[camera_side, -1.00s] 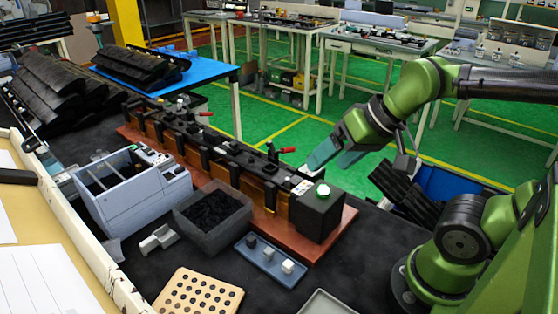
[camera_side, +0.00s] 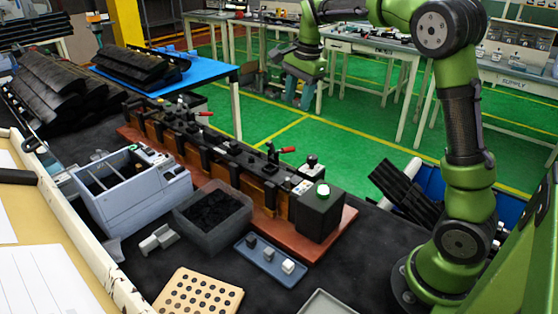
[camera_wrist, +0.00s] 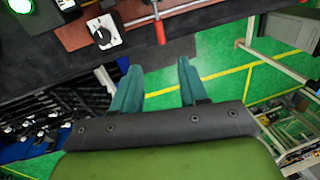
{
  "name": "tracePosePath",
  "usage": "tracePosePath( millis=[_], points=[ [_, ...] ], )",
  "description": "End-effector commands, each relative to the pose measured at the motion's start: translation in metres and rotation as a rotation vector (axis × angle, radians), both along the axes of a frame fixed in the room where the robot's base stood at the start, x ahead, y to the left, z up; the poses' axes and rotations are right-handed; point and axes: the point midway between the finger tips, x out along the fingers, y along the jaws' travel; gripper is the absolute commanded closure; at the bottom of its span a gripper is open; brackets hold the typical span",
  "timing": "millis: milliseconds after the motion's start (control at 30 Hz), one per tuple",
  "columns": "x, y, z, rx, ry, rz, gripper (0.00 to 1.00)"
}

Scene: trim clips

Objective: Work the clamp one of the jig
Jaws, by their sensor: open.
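The jig (camera_side: 232,170) is a long black fixture on a reddish-brown base, with two red-handled clamps. The nearer red handle (camera_side: 288,150) sits towards the jig's right end, and the farther red handle (camera_side: 206,114) near its middle. Which is clamp one I cannot tell. My gripper (camera_side: 297,92) is open and empty, raised above and behind the jig, apart from both handles. In the wrist view its teal fingers (camera_wrist: 157,70) are spread over floor and table edge, with a red handle (camera_wrist: 159,31) ahead of them.
A grey bin (camera_side: 240,232), a blue tray (camera_side: 262,268) and a grey-blue machine (camera_side: 140,208) lie in front. Space behind the jig is open.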

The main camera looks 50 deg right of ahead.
Motion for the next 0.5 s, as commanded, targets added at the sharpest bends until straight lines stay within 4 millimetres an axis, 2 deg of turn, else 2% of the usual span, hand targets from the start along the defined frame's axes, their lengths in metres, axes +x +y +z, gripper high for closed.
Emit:
tracePosePath(
  millis=[167, 500],
  points=[
    [0.004, 0.0, -0.026, 0.001, 0.004, 0.002, 0.57],
    [0.017, -0.001, -0.1, 0.001, 0.004, 0.003, 0.57]
  ],
)
